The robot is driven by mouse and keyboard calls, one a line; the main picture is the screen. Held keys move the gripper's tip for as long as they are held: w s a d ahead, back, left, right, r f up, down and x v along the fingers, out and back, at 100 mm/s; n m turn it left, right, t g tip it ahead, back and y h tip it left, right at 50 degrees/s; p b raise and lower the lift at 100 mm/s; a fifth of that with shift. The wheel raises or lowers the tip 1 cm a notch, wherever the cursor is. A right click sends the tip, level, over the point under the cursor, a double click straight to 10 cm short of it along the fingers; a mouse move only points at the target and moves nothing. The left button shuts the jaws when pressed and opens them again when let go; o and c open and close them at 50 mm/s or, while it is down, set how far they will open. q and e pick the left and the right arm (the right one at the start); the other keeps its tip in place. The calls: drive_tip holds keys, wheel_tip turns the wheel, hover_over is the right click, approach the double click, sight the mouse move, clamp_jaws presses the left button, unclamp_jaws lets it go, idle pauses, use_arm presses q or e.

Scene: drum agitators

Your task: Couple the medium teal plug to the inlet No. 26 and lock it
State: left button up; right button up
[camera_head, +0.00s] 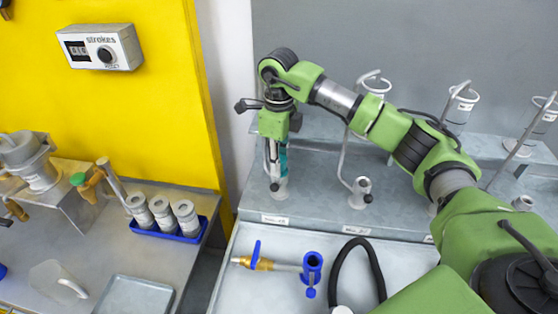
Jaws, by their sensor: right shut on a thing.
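My right gripper (275,165) points down at the back of the bench and is shut on the teal plug (283,161). The plug is mostly hidden behind the fingers, with a teal strip showing at their right side. Plug and fingers are right above a grey inlet (279,191) at the left end of the metal ledge. I cannot tell whether the plug touches or sits in this inlet. A label (274,219) is on the ledge front below it, too small to read surely. My left gripper is not in view.
A second inlet (362,188) with a bent tube stands to the right, above its own label (356,230). A blue-and-brass valve fitting (262,263) and a black hose (368,258) lie on the front tray. A blue rack (168,234) holds grey cylinders at left. A yellow panel (150,110) is left.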

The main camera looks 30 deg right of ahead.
drive_tip(key=o, duration=1.2)
drive_tip(key=shift+o, duration=0.2)
drive_tip(key=shift+r, duration=0.1)
wheel_tip(320, 180, up, 8)
drive_tip(key=p, duration=0.5)
drive_tip(key=shift+f, duration=0.25)
